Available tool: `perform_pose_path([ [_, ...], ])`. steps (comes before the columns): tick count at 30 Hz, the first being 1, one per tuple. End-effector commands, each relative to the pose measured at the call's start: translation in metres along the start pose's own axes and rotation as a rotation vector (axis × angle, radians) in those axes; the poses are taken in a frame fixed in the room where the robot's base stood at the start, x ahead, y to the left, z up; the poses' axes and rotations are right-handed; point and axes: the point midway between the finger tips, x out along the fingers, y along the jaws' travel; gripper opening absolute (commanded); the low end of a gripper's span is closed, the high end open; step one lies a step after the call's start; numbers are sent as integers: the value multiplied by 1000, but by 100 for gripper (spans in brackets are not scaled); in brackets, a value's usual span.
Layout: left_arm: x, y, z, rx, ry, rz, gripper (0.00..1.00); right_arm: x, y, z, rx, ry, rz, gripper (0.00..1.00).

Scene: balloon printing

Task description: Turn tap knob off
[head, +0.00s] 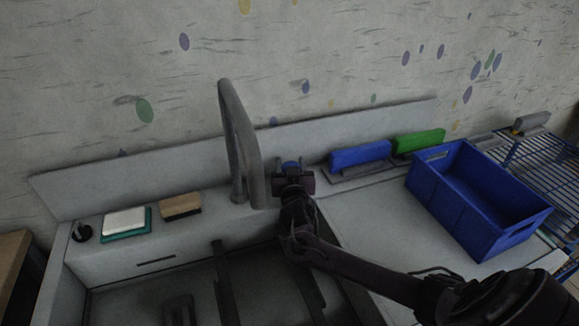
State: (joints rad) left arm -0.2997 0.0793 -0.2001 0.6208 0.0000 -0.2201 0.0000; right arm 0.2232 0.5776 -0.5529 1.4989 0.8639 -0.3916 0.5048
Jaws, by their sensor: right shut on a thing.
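The grey tap (237,150) rises from the back ledge of the sink, its spout bent over toward the basin. My right arm comes in from the lower right. The knob's turn angle cannot be told, and no water is seen at the spout. My left gripper is not in view.
A white and teal sponge (125,223), a brown brush (180,206) and a black round piece (82,232) are on the ledge at left. Blue (360,154) and green (419,141) blocks stand at right, near a blue crate (462,213) and a wire rack (530,165).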

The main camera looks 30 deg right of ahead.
Motion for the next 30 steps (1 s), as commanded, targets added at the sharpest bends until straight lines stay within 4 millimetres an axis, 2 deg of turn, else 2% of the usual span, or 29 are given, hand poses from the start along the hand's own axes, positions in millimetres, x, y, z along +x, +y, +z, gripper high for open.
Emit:
perform_pose_path([
  [10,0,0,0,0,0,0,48,0,1,-1,0,0,14,25],
  [11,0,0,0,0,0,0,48,0,1,-1,0,0,14,51],
  [15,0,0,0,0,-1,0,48,0,1,-1,0,-1,13,69],
  [24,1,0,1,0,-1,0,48,-2,0,0,0,-2,11,69],
  [30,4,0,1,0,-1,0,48,-28,0,2,2,-4,10,69],
])
